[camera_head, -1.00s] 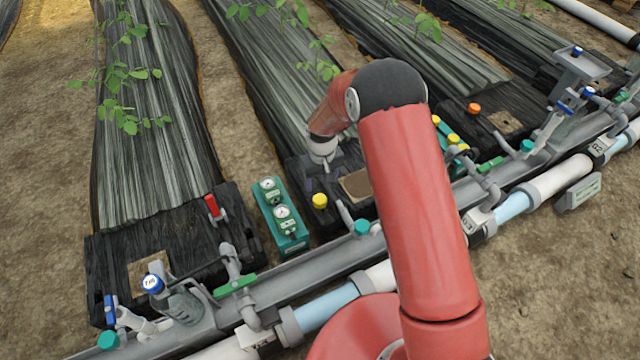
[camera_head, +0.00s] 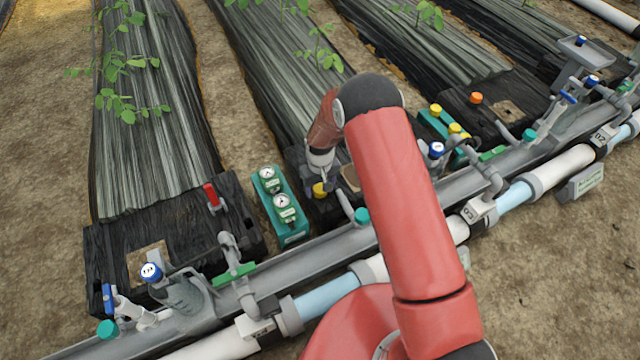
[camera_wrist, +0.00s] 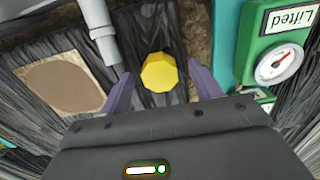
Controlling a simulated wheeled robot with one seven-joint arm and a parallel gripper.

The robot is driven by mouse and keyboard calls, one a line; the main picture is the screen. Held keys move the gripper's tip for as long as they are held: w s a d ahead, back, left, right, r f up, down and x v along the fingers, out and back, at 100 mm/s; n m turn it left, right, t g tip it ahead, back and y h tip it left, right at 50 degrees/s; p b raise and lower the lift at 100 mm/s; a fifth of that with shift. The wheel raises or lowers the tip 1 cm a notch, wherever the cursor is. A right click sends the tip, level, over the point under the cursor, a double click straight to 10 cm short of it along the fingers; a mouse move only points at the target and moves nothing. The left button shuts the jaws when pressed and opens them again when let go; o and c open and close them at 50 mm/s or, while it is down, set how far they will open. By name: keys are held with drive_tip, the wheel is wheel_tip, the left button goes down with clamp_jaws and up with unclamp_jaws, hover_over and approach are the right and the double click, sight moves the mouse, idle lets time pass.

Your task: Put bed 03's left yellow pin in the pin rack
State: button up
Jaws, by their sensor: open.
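The yellow pin (camera_head: 320,190) stands at the near end of the middle bed, by the pipe tag that seems to read 03. In the wrist view its faceted yellow head (camera_wrist: 160,72) lies between my two open fingers, with a gap on each side. My gripper (camera_head: 322,178) is just above the pin and partly covers it in the head view; the fingers also show in the wrist view (camera_wrist: 162,88). A teal block (camera_head: 430,123) with yellow-topped pins stands behind my arm; I cannot tell whether it is the pin rack.
A grey pipe (camera_wrist: 98,30) rises close to the left finger. The grey channel (camera_head: 330,245) runs in front.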

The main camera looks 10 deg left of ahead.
sight(320, 188)
drive_tip(key=c, duration=1)
drive_tip(key=shift+r+p, duration=1.5)
drive_tip(key=shift+r, duration=1.7)
drive_tip(key=shift+c, duration=0.2)
wheel_tip(320, 188, up, 21)
drive_tip(key=p, duration=1.1)
drive_tip(key=shift+f, duration=0.2)
